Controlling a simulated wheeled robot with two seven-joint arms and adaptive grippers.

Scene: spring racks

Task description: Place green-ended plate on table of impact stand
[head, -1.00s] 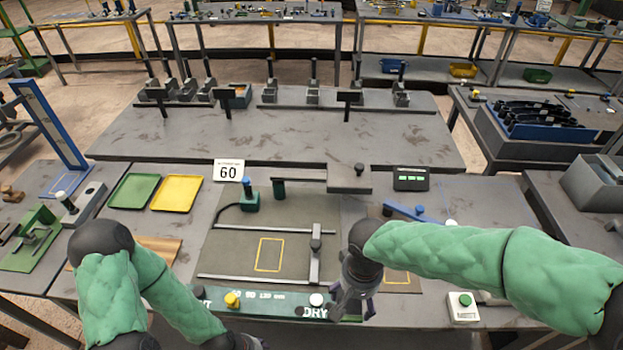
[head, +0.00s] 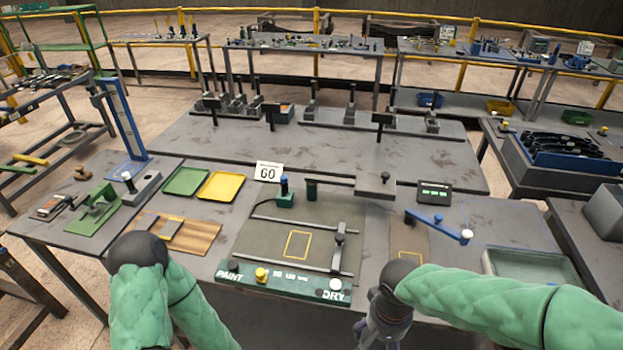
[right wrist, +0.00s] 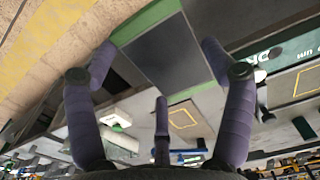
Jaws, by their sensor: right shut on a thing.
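The green-ended plate (right wrist: 162,52) is a dark flat panel with green strips at two ends. In the right wrist view it lies between the fingers of my right gripper (right wrist: 163,66), which is shut on it. In the head view my right gripper (head: 378,335) is low, in front of the table's front edge, and the plate cannot be made out there. A tall blue upright with a scale (head: 122,118) and a blue base, which looks like the impact stand, stands at the left of the bench, far from my right gripper. My left gripper is out of view below the head picture.
A green panel marked PAINT and DRY (head: 285,282) runs along the front edge. Green (head: 187,181) and yellow (head: 220,186) trays, a wooden board (head: 175,233) and a green fixture (head: 95,212) lie left. A blue lever (head: 437,225) and a shallow tray (head: 530,266) are right.

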